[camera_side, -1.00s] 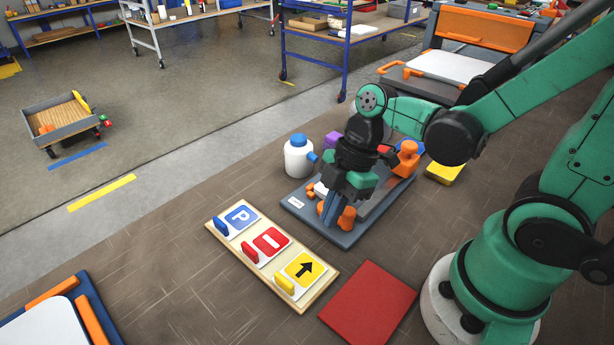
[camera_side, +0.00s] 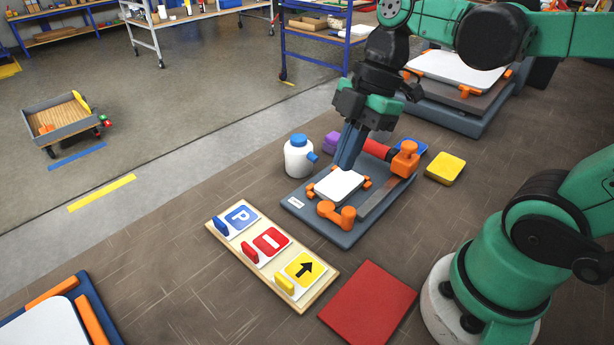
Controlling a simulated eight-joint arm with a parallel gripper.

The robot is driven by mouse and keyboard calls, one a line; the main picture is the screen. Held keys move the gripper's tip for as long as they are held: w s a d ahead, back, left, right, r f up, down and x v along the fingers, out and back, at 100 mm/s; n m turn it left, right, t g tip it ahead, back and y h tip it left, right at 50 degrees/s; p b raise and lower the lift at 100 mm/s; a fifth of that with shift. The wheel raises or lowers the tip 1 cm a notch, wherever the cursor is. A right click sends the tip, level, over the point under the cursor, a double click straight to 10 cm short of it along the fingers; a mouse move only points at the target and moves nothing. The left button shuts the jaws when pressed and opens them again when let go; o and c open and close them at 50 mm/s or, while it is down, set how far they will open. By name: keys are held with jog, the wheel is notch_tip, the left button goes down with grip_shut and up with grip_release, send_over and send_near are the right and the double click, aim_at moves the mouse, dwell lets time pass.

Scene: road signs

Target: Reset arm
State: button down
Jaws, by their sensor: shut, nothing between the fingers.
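My gripper (camera_side: 347,163) is shut and empty, pointing down over the far part of a dark grey fixture board (camera_side: 330,232). Its blue fingers are above or just behind a white plate (camera_side: 338,186) on that board; I cannot tell the exact gap. Orange clamps (camera_side: 336,214) sit around the plate. A larger orange piece (camera_side: 405,160) stands at the board's right end. A red handle-like part (camera_side: 377,149) shows just right of the fingers and is partly hidden.
A wooden tray (camera_side: 223,238) holds blue, red and yellow signs. A white bottle (camera_side: 299,157) stands left of the gripper. A red mat (camera_side: 368,302), a yellow block (camera_side: 446,168), a purple block (camera_side: 332,141) and a larger white-topped fixture (camera_side: 458,70) lie around.

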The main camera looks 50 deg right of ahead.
dwell(0.3)
jog(key=w+m+t+h, duration=0.1)
jog(key=m+t, duration=0.1)
jog(key=m, duration=0.3)
jog(key=w+d+f+m+t+h, duration=0.1)
jog(key=m+t, duration=0.1)
jog(key=m, duration=0.3)
jog(key=w+d+m+t+h, duration=0.1)
jog(key=m+t, duration=0.1)
jog(key=m, duration=0.3)
jog(key=shift+w+d+f+h, duration=0.1)
jog(key=shift+w+f+h, duration=0.25)
jog(key=shift+w+h, duration=0.05)
